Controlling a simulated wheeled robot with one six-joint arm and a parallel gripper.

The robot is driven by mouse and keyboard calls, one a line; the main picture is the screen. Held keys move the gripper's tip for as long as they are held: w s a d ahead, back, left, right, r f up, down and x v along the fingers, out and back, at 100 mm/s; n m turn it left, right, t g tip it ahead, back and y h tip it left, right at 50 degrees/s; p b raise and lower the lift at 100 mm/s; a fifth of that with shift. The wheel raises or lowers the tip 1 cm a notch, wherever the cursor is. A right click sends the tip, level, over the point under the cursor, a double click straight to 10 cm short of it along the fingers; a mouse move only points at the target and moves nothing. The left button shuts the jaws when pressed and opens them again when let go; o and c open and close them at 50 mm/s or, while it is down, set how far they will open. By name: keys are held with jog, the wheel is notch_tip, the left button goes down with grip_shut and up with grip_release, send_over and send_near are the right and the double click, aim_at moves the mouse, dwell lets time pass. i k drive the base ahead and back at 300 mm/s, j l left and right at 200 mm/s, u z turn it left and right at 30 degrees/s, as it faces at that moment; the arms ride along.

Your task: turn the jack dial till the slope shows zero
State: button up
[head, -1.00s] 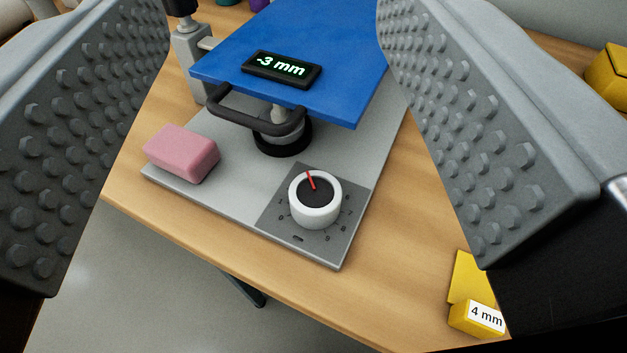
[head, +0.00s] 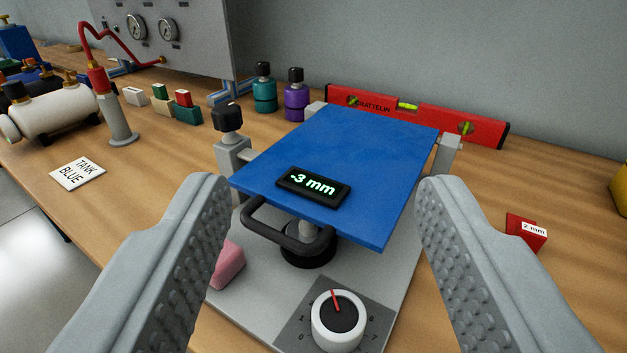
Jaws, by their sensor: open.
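The jack dial (head: 338,322) is a white knob with a dark top and a red pointer, on a dark grey numbered plate at the front of the grey base. Its pointer aims up and slightly left. The slope display (head: 313,187) reads "-3 mm" and lies on the blue tilting plate (head: 350,150). My gripper (head: 318,210) is open and empty. Its two ridged fingers stand left and right of the rig, apart from the dial. The dial's lower edge is near the picture's bottom.
A black handle (head: 290,240) juts out under the blue plate's front edge. A pink block (head: 227,266) sits on the base, partly behind the left finger. A red spirit level (head: 415,115) lies behind. A red "2 mm" piece (head: 526,232) is at right.

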aim_at(339, 316)
jog(key=k+j, duration=0.1)
jog(key=j, duration=0.3)
jog(key=k+j, duration=0.1)
jog(key=j, duration=0.25)
jog(key=k+j, duration=0.1)
jog(key=j, duration=0.3)
jog(key=k+j, duration=0.1)
jog(key=j, duration=0.3)
jog(key=u, duration=0.05)
